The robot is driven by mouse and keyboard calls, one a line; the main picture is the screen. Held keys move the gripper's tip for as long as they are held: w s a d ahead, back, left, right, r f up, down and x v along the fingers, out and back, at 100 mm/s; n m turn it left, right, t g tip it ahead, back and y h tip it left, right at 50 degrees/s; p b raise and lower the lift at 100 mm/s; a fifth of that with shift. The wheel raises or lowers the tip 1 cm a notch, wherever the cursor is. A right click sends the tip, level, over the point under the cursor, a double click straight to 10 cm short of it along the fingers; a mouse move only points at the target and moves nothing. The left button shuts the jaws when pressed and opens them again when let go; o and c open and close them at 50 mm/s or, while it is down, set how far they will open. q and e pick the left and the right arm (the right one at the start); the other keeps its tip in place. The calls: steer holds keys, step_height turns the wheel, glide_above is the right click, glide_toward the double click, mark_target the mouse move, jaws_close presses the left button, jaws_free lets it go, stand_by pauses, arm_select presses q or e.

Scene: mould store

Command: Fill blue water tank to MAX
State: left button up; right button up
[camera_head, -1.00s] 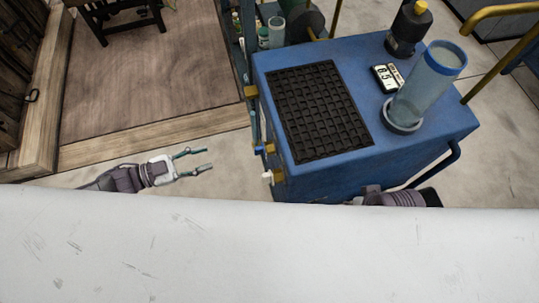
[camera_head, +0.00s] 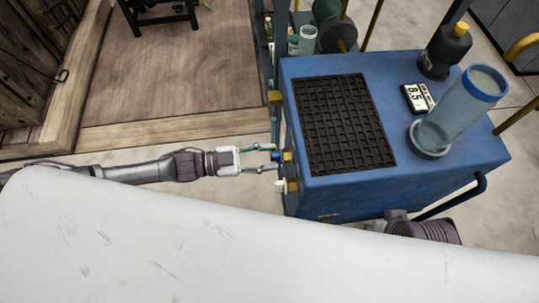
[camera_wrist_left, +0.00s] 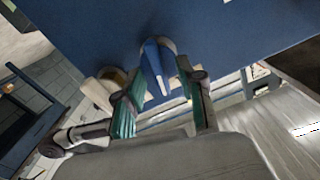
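A clear cylinder with a blue rim (camera_head: 465,105), apparently the water tank, stands on the blue cart (camera_head: 430,180); its water level and any MAX mark cannot be made out. A blue valve handle (camera_head: 278,157) sticks out of the cart's left side. It also shows in the left wrist view (camera_wrist_left: 155,68). My left gripper (camera_head: 276,158) is open, its fingertips on either side of the blue handle. Whether they touch it I cannot tell. Part of my right arm shows at the cart's near edge; its gripper fingers are not visible.
A white valve (camera_head: 288,187) sits just nearer than the blue one. A white surface (camera_head: 200,240) fills the foreground.

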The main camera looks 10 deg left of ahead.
arm_select(q)
steer(key=shift+w+d, duration=0.1)
steer(key=shift+d, duration=0.25)
jaws_close()
steer(key=m, duration=0.2)
steer(key=shift+m, duration=0.3)
jaws_free()
steer(key=v, duration=1.2)
